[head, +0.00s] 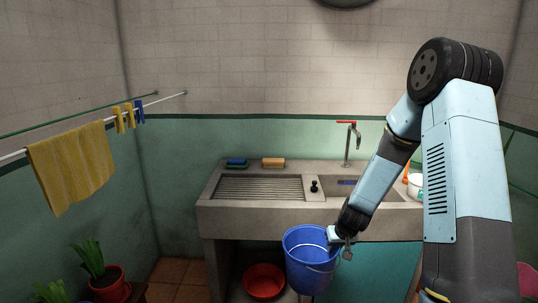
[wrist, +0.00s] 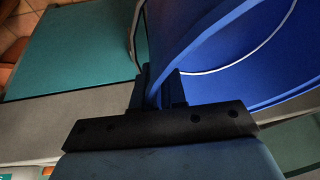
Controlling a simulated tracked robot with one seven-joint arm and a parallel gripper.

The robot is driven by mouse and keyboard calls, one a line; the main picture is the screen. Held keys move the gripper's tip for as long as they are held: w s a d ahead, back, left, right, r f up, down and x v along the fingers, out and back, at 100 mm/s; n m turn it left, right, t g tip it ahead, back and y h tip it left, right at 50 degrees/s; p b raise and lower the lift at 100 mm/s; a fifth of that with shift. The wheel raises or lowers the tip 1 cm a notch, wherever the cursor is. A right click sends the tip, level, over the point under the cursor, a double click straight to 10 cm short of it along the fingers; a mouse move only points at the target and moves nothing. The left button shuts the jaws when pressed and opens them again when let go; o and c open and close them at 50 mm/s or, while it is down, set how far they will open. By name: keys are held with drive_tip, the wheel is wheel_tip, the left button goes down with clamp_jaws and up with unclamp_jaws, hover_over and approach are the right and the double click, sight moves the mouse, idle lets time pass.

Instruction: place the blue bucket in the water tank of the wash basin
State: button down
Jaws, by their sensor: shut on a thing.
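The blue bucket (head: 310,262) hangs in front of the wash basin, its rim a little below the basin's front edge. My gripper (head: 340,243) is shut on the right side of its rim. In the wrist view my gripper (wrist: 158,92) pinches the rim of the blue bucket (wrist: 240,55), whose white handle shows as a thin curve. The grey wash basin (head: 245,218) has a ribbed washboard on the left. Its water tank (head: 372,188) is the recess on the right under the tap, partly hidden by my arm. Something blue shows inside the tank.
A tap (head: 347,140) with a red handle stands behind the tank. Two sponges (head: 273,162) lie on the back ledge. A black stopper (head: 314,186) sits beside the washboard. A red basin (head: 264,281) is below. A yellow towel (head: 70,162) hangs at left.

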drive_tip(key=shift+m, duration=0.4)
drive_tip(key=f, duration=0.5)
drive_tip(key=shift+w+d+f, duration=0.3)
drive_tip(key=shift+d+f, duration=0.1)
drive_tip(key=shift+d, duration=0.1)
